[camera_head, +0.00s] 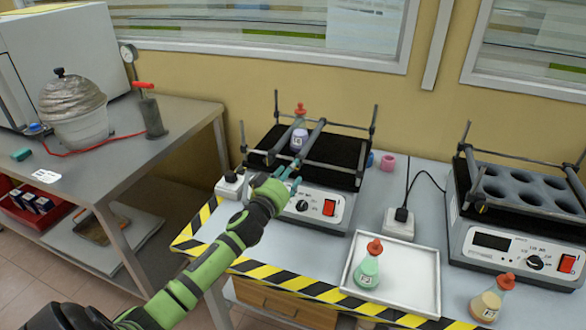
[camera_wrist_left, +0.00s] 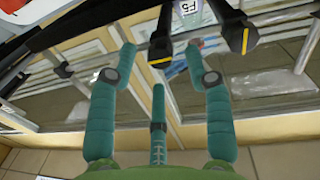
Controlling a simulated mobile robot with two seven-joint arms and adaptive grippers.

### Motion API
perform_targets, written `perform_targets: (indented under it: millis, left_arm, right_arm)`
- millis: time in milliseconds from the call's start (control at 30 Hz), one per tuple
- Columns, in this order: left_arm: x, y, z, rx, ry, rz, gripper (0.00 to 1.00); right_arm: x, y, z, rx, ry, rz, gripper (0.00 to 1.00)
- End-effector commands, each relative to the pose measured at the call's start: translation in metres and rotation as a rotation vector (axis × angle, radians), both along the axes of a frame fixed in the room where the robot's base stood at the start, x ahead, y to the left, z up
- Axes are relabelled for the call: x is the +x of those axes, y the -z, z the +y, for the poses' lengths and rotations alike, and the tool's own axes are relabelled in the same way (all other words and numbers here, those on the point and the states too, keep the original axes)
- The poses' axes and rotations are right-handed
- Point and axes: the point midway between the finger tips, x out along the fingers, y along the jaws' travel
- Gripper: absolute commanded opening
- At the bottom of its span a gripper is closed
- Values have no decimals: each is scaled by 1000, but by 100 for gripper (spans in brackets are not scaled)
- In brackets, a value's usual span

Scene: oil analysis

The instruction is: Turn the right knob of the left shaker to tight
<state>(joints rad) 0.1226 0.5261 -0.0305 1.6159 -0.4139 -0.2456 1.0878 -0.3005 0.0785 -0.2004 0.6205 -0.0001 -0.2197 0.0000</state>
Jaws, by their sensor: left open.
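The left shaker (camera_head: 333,210) stands on the bench, with a black platform, clamp bars and a white front panel. My left gripper (camera_head: 290,181) is open and empty at the shaker's front edge, beside the front clamp bar. In the left wrist view, a dark knob with a yellow mark (camera_wrist_left: 160,57) shows between the spread teal fingertips (camera_wrist_left: 163,62), with no clear contact. A second such knob (camera_wrist_left: 246,40) is right of the right finger. I cannot tell which is the right knob, or how tight either is. In the head view the gripper hides this spot. My right gripper is not in view.
A stoppered purple flask (camera_head: 299,138) stands on the left shaker. A white tray (camera_head: 425,258) with a green flask (camera_head: 367,270) lies in front. Another flask (camera_head: 487,304) stands right of it. The right shaker (camera_head: 520,250) and a power socket (camera_head: 398,228) stand further right.

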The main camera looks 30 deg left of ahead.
Motion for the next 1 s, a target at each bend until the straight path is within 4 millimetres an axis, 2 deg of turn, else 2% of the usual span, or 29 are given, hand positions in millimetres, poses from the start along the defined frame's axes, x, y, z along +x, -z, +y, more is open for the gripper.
perform_targets:
  millis: [200,533,567,600,667,700,1000]
  left_arm:
    - [21,0,3,0,-1,0,51]
    - [24,1,3,0,0,1,51]
    - [24,1,3,0,0,1,43]
    - [24,1,3,0,0,1,27]
    - [24,1,3,0,0,1,3]
    - [24,1,3,0,0,1,0]
    - [24,0,3,13,-1,5,0]
  right_arm:
    - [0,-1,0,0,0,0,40]
    - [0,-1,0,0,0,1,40]
    - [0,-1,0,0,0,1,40]
    - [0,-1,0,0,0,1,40]
    - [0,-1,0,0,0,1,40]
    - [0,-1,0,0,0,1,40]
    - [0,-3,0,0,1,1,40]
